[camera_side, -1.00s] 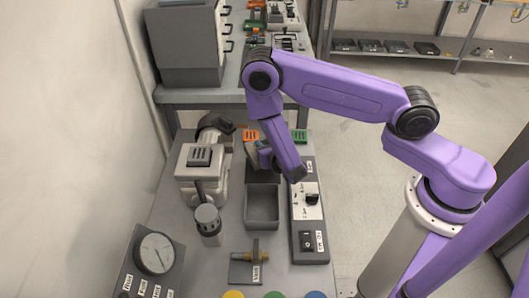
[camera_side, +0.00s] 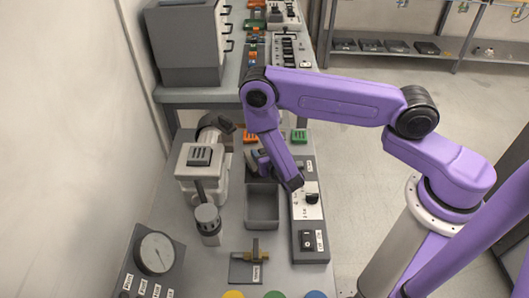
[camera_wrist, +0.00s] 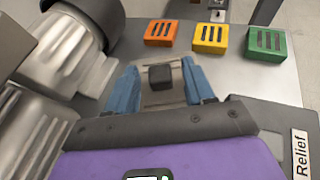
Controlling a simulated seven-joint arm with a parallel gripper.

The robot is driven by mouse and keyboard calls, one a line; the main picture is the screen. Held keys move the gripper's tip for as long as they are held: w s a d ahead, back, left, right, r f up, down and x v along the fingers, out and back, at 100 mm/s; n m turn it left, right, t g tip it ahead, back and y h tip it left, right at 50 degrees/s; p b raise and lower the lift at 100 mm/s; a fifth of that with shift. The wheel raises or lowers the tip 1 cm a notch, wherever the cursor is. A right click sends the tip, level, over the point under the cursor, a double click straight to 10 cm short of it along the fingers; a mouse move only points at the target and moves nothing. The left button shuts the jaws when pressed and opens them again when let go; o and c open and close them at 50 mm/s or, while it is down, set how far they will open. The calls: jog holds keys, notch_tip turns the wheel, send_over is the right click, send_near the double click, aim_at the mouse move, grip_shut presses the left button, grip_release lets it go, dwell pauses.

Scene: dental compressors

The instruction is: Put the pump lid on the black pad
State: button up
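My gripper (camera_wrist: 160,76) has blue fingers that stand apart in the wrist view. Between them is a grey-brown plate with a small black knob, which looks like the pump lid (camera_wrist: 160,76). Gaps show between the knob and both fingers. In the side view my gripper (camera_side: 260,160) is low over the bench behind an open grey bin (camera_side: 262,207), and the lid is mostly hidden by my arm. The pale pump (camera_side: 190,180) with a dark slotted square on top stands to the left. I cannot tell which surface is the black pad.
Orange (camera_wrist: 161,33), yellow (camera_wrist: 210,39) and green (camera_wrist: 266,45) slotted blocks sit beyond the gripper. A switch panel (camera_side: 309,215) runs to the right of the bin. A gauge box (camera_side: 154,253) and a brass fitting on a plate (camera_side: 243,268) are nearer the front.

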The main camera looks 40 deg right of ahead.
jog(key=shift+r, duration=0.15)
jog(key=v, duration=1.2)
jog(key=s+d+r+m+g+h, duration=0.2)
jog(key=d+r+m+g+h, duration=0.15)
jog(key=r+m, duration=0.3)
jog(key=s+d+r+m+g+h, duration=0.2)
jog(key=d+r+m+g, duration=0.15)
jog(key=r+m, duration=0.3)
jog(key=s+a+r+m+g+y, duration=0.1)
jog(key=s+r+m+g+y, duration=0.1)
jog(key=s, duration=0.6)
jog(key=s+a+r+m+g+y, duration=0.1)
jog(key=s+r+m+g+y, duration=0.2)
jog(key=s+r+y, duration=0.3)
jog(key=s+y, duration=0.2)
jog(key=y, duration=0.1)
jog(key=shift+s+a+r+m, duration=0.2)
jog(key=shift+a+m, duration=0.1)
jog(key=shift+m, duration=0.1)
